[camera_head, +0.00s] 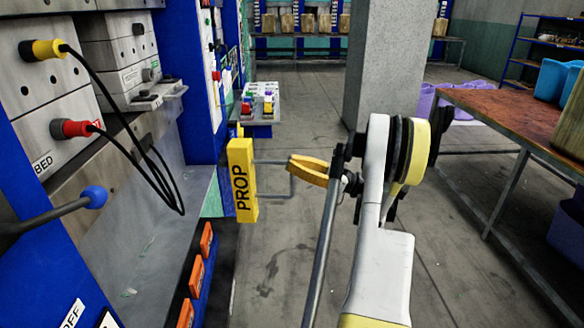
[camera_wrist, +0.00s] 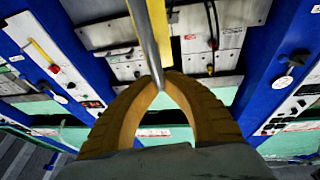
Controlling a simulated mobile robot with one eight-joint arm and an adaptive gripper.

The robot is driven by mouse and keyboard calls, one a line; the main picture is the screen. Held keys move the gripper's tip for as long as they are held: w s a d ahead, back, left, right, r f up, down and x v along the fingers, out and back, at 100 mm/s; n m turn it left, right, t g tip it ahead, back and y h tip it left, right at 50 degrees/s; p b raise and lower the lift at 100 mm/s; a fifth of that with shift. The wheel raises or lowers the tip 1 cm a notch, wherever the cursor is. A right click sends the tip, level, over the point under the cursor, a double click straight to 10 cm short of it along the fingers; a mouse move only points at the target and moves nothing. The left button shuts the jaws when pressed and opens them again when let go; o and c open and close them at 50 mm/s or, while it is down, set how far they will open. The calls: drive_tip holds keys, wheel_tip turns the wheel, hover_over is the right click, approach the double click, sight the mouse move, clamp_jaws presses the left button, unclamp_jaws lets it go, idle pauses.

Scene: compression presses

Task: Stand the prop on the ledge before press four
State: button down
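The prop (camera_head: 242,185) is a yellow upright block lettered PROP, with a thin grey wire handle (camera_head: 272,197) on its right side. It hangs beside the front edge of the press on the left. My gripper (camera_head: 291,167) has orange fingers closed around the handle, to the right of the block. In the wrist view the fingertips (camera_wrist: 163,78) meet at the grey handle bar (camera_wrist: 148,40), with a yellow strip of the prop behind it. A pale green ledge (camera_head: 212,202) shows just left of the prop, partly hidden by it. I cannot read which press is number four.
The near press (camera_head: 120,190) has cables and a blue-knobbed lever (camera_head: 94,197) sticking out. Orange pedals (camera_head: 197,277) line its lower front. A concrete pillar (camera_head: 388,65) and brown table (camera_head: 510,115) are right. The floor between is clear.

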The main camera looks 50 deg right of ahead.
sight(251, 170)
drive_tip(key=shift+w+a, duration=0.2)
drive_tip(key=shift+w+a+f, duration=0.1)
drive_tip(key=shift+w+a, duration=0.3)
drive_tip(key=shift+w, duration=0.05)
drive_tip(key=shift+w+a+f, duration=0.3)
drive_tip(key=shift+w+a, duration=0.7)
drive_tip(key=shift+w, duration=0.2)
drive_tip(key=shift+w+a+f, duration=0.3)
drive_tip(key=shift+w+a, duration=0.75)
drive_tip(key=shift+w, duration=0.1)
drive_tip(key=shift+w+a+f, duration=0.3)
drive_tip(key=shift+w+a, duration=0.7)
drive_tip(key=shift+w, duration=0.2)
drive_tip(key=shift+w+a+f, duration=0.9)
drive_tip(key=shift+w+a, duration=0.05)
drive_tip(key=shift+w, duration=0.2)
drive_tip(key=shift+f, duration=0.5)
drive_tip(key=shift+s, duration=0.1)
drive_tip(key=c, duration=1.5)
unclamp_jaws()
drive_tip(key=shift+f, duration=0.1)
